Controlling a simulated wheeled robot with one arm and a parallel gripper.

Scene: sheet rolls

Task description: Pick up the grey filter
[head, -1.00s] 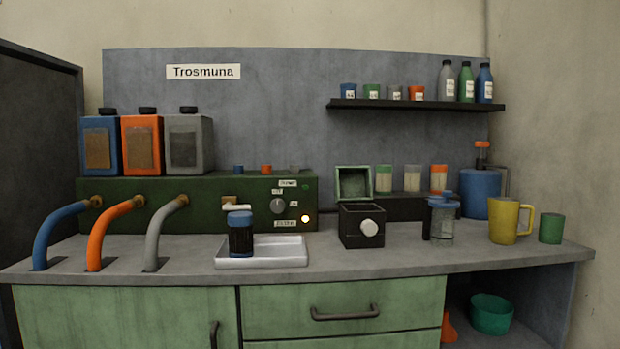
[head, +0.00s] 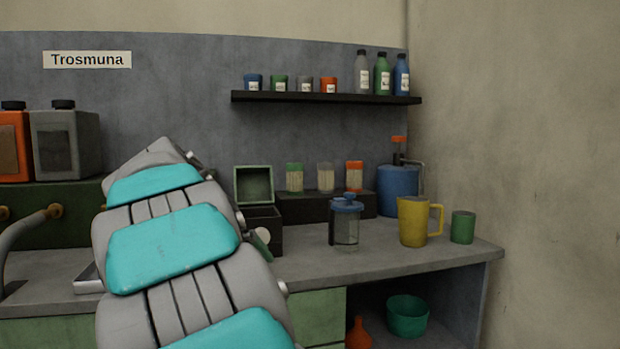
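I cannot tell for sure which thing is the grey filter. One grey candidate is the middle jar (head: 325,178), a pale container with a grey top, between a green-topped jar (head: 295,178) and an orange-topped jar (head: 354,176) on the black stand (head: 325,206). Another is the small grey cup (head: 304,85) on the wall shelf (head: 330,98). A small grey piece on the green machine, seen earlier, is now hidden behind my arm. My arm, grey with teal panels, fills the left middle of the head view. My gripper is not visible.
A clear jar with a blue lid (head: 346,225), a yellow mug (head: 413,222) and a green cup (head: 462,227) stand on the right of the counter (head: 400,258). The open-lidded black box (head: 262,217) is partly behind my arm. The white tray (head: 88,284) is mostly hidden.

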